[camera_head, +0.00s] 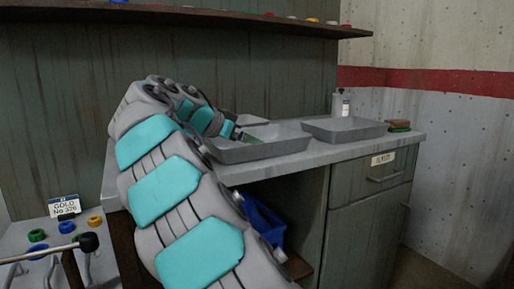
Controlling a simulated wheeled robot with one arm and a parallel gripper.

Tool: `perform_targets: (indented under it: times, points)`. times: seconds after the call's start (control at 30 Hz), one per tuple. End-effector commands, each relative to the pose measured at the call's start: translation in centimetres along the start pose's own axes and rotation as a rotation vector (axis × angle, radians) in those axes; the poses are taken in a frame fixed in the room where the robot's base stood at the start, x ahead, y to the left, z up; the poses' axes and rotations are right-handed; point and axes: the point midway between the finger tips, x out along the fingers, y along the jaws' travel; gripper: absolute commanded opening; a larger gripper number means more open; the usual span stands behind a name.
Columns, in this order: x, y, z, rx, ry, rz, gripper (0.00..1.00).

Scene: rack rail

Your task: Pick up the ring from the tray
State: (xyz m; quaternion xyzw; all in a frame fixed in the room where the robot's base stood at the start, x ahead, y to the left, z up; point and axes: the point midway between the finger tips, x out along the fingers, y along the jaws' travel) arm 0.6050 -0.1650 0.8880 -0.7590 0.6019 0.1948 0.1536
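A grey tray (265,150) sits on the grey worktop, left of a second grey tray (345,134). My arm reaches across from the lower middle, and its end, my gripper (246,138), is at the left part of the left tray. No ring can be clearly made out in either tray, and the left tray's inside is partly hidden.
A white bottle (341,103) and a brown-and-green block (399,125) stand on the worktop (298,167). A blue bin (262,222) is below. Green (37,235), blue (66,227) and yellow (95,221) rings lie lower left beside a "GOLD" sign (64,206). A shelf (190,16) overhangs.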

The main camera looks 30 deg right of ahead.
Motion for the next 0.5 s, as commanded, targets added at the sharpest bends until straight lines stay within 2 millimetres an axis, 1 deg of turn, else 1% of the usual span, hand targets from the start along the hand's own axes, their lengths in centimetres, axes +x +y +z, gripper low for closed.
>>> perform_targets:
  times: [0.17,0.5]
  points:
    - [-0.03,-0.02,-0.04,0.001,0.001,-0.001,1.00]
    - [-0.07,-0.01,-0.04,0.001,0.001,-0.001,0.63]
